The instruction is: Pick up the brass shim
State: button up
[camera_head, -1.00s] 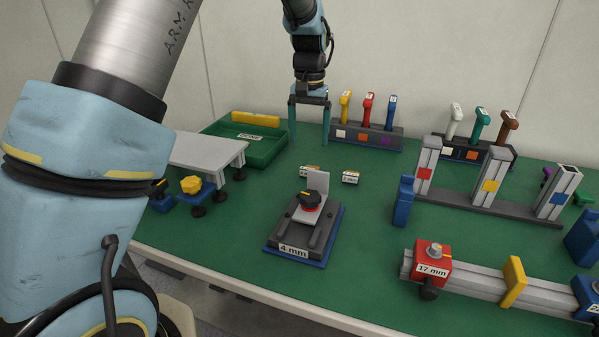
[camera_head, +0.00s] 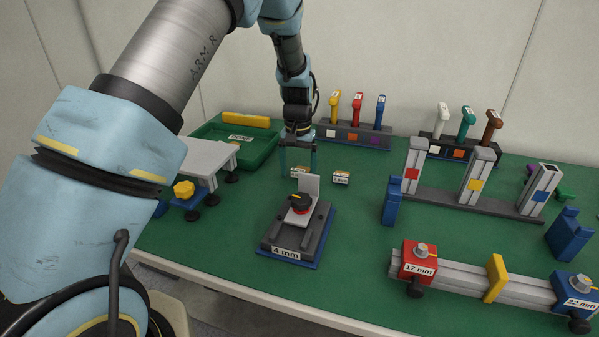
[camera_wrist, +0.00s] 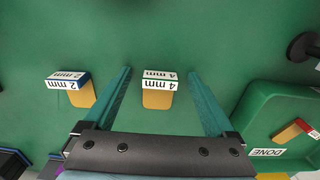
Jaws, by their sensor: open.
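Two small brass-coloured shims with white label blocks lie on the green table. The shim marked 4 mm (camera_wrist: 157,98) shows in the wrist view between my fingers; in the head view it is the left one (camera_head: 299,172). The shim marked 2 mm (camera_wrist: 82,95) lies outside the fingers, to the left in the wrist view and to the right in the head view (camera_head: 340,178). My gripper (camera_head: 298,174) is open and empty, pointing down above the 4 mm shim. In the wrist view its teal fingers (camera_wrist: 160,73) stand on either side, apart from the shim.
A fixture labelled 4 mm (camera_head: 283,252) with a black knob stands just in front of the shims. A green DONE tray (camera_head: 262,156) and a grey raised plate (camera_head: 205,155) are left. A handle rack (camera_head: 350,139) stands behind; a blue block (camera_head: 391,203) is right.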

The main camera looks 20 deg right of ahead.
jog(key=shift+c, duration=0.2)
grip_shut()
dwell(0.5)
notch_tip(320, 180, up, 12)
notch_tip(320, 180, up, 4)
jog(key=p, duration=0.3)
send_over(298, 170)
dwell(0.6)
